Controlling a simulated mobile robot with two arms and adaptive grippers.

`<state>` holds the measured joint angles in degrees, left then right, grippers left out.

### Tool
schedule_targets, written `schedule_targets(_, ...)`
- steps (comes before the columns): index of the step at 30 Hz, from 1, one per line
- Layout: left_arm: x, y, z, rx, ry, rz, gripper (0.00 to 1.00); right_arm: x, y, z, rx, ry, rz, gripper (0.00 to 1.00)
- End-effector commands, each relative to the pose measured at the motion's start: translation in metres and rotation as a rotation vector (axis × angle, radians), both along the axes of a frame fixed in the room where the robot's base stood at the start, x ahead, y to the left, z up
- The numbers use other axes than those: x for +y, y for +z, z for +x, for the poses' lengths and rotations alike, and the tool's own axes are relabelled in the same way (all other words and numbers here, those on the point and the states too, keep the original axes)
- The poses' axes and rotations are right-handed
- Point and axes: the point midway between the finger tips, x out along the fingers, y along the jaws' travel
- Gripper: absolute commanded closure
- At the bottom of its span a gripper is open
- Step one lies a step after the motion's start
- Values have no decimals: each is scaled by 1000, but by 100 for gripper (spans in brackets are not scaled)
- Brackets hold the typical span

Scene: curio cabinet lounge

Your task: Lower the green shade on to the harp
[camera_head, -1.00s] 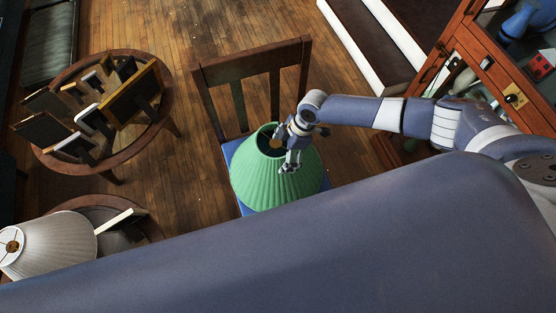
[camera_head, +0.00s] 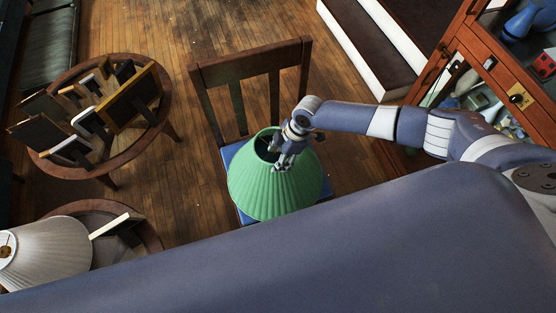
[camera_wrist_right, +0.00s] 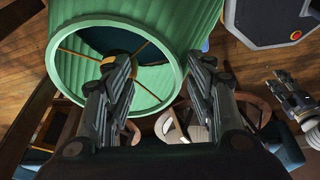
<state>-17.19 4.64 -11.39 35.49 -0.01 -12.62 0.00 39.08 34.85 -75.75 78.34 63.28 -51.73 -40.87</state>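The green pleated shade (camera_head: 275,190) stands on the blue seat of a wooden chair, its open top ring facing up. My right gripper (camera_head: 284,160) is at the right side of that ring. In the right wrist view the shade (camera_wrist_right: 170,20) fills the upper part, with brass spokes across its ring. My right gripper (camera_wrist_right: 158,72) is open there, one finger over the opening and one outside the rim, with no clear grip. I cannot make out the harp.
A round table (camera_head: 165,95) with several picture frames stands at the left. A cream lampshade (camera_head: 50,250) is at the lower left. The chair back (camera_head: 250,65) rises behind the shade. A wooden cabinet (camera_head: 480,55) stands at the right. Bare floor (camera_head: 215,25) lies behind the chair.

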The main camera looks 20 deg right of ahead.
Motion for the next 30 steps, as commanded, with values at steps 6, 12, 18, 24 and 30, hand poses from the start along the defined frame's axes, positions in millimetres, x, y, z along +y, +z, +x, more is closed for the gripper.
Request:
schedule_targets(6, -1, -2, 0, -1, -1, -1, 65, 0, -14, -18, 39, 8, -10, 78)
schedule_targets(12, -1, -2, 0, -1, -2, -1, 65, 0, -14, -17, 37, 8, -10, 79)
schedule_targets(18, -1, 8, 0, -1, -2, -1, 65, 0, -3, -17, 36, 7, -11, 100)
schedule_targets(24, -1, 24, 0, -2, -2, -2, 65, -1, 17, -14, 28, 7, -10, 100)
schedule_targets(30, -2, 35, 1, -2, -2, -2, 65, 0, 31, -12, 25, 6, -7, 100)
